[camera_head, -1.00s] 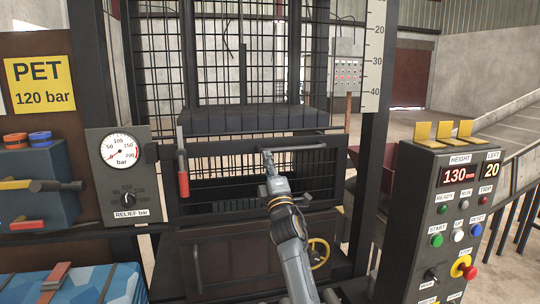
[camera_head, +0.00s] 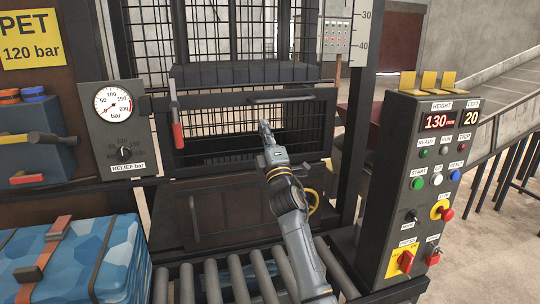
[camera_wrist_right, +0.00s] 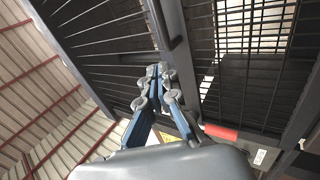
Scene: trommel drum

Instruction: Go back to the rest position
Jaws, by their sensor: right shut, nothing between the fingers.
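My right gripper (camera_head: 265,126) is in the middle of the head view, in front of the dark mesh cage of the press (camera_head: 240,137). Its fingers are together and hold nothing. In the right wrist view the closed fingers (camera_wrist_right: 157,72) point up towards the mesh and a dark bar handle (camera_wrist_right: 166,22). In the head view the handle (camera_head: 283,99) sits just above the fingertips, with a small gap showing. My left gripper is not in the head view.
A control panel (camera_head: 408,145) stands at right, reading 130 and 20. A pressure gauge box (camera_head: 115,130) with a relief knob is at left. A red-gripped lever (camera_head: 178,135) hangs beside the cage. Rollers (camera_head: 240,277) and a blue patterned bale (camera_head: 70,260) lie low in front.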

